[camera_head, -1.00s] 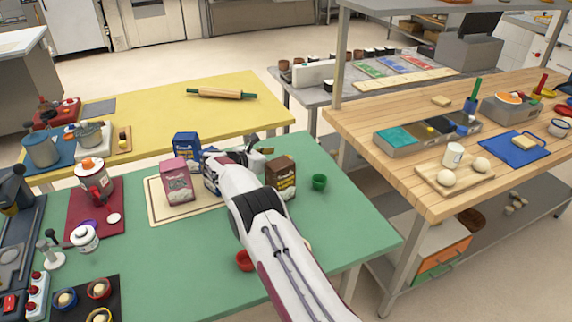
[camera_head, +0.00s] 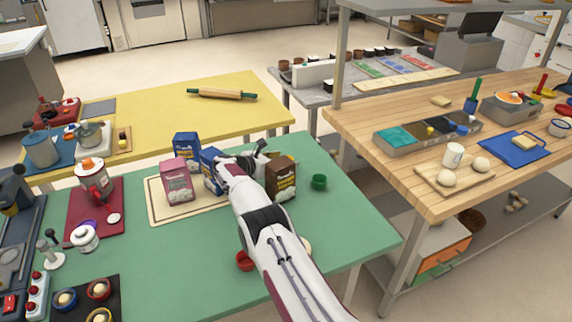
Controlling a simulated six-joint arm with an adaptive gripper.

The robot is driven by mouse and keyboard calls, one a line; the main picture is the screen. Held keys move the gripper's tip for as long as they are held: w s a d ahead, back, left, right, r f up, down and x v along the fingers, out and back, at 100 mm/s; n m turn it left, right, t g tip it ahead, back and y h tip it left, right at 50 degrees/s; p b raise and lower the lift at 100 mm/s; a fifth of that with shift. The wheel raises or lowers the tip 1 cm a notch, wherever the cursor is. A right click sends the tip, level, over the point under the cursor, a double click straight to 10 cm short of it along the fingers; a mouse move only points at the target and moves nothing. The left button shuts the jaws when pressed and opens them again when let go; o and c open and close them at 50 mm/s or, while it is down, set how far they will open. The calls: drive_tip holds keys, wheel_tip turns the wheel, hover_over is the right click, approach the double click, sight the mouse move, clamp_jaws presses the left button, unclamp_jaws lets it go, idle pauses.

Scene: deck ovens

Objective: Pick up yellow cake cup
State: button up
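A yellow cup (camera_head: 101,316) with pale contents sits on a black mat (camera_head: 112,286) at the bottom left, partly cut off by the picture's lower edge. Red (camera_head: 99,289) and blue (camera_head: 65,299) cups stand on the same mat. My gripper (camera_head: 262,149) is over the back of the green table, by the brown box, far to the upper right of the yellow cup. It is small and partly hidden behind my arm, so I cannot tell whether it is open or shut.
Pink (camera_head: 178,182), blue (camera_head: 187,148) and brown (camera_head: 281,180) boxes stand around my arm. A green cup (camera_head: 319,182) and a red cup (camera_head: 245,260) are on the green table (camera_head: 170,262).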

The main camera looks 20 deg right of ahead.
idle(0.3)
drive_tip(key=c, duration=1.1)
drive_tip(key=shift+r, duration=0.15)
drive_tip(key=shift+r, duration=4.9)
